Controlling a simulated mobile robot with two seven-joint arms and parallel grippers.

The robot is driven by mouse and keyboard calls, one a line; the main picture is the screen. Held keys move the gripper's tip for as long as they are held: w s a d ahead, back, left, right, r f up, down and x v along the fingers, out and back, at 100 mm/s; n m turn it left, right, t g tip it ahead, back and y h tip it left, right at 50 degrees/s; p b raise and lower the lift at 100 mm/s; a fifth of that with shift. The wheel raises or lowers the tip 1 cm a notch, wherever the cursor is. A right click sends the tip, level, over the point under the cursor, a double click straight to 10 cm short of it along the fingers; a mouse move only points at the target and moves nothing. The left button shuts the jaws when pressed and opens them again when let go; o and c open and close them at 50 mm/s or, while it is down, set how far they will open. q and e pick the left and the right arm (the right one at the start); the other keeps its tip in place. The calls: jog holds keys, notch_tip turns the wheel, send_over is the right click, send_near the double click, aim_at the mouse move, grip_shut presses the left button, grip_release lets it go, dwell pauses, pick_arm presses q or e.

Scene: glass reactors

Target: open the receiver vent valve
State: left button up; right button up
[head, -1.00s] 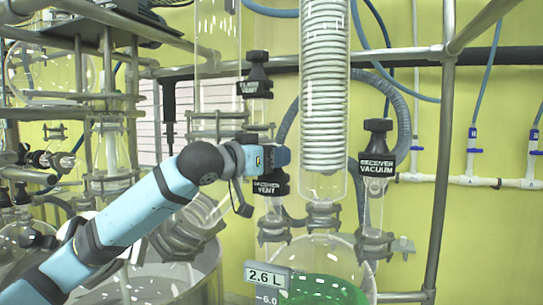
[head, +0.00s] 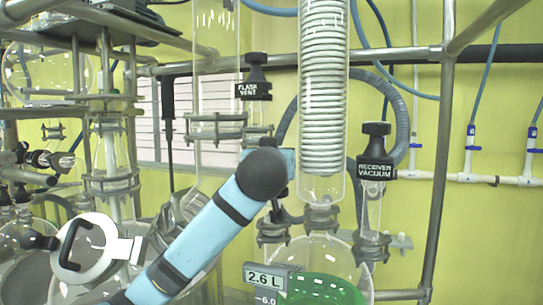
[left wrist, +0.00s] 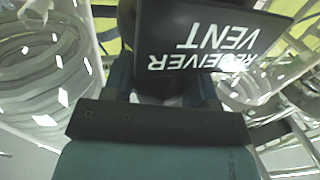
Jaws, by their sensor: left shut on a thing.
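The receiver vent valve shows in the left wrist view by its black label (left wrist: 215,42), whose white letters read upside down there. My left gripper (left wrist: 166,92) is close up against the valve, with one finger on each side of its dark body, and is shut on it. In the head view my left arm's blue link covers the valve and most of the gripper. My right gripper is in neither view.
The flash vent valve (head: 254,78) stands above and behind my arm. The receiver vacuum valve (head: 376,155) is to the right, past the coiled glass condenser (head: 324,95). Metal frame bars (head: 440,160) and a glass vessel with green contents (head: 325,288) are close by.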

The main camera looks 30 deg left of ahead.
pick_arm(q)
jog(key=shift+d+f+n+g+y, duration=0.1)
jog(key=shift+n+g+y, duration=0.95)
jog(key=shift+y, duration=0.35)
jog(key=shift+n, duration=0.25)
jog(key=o, duration=0.9)
jog(key=shift+c, duration=0.2)
jog(key=shift+o, duration=0.3)
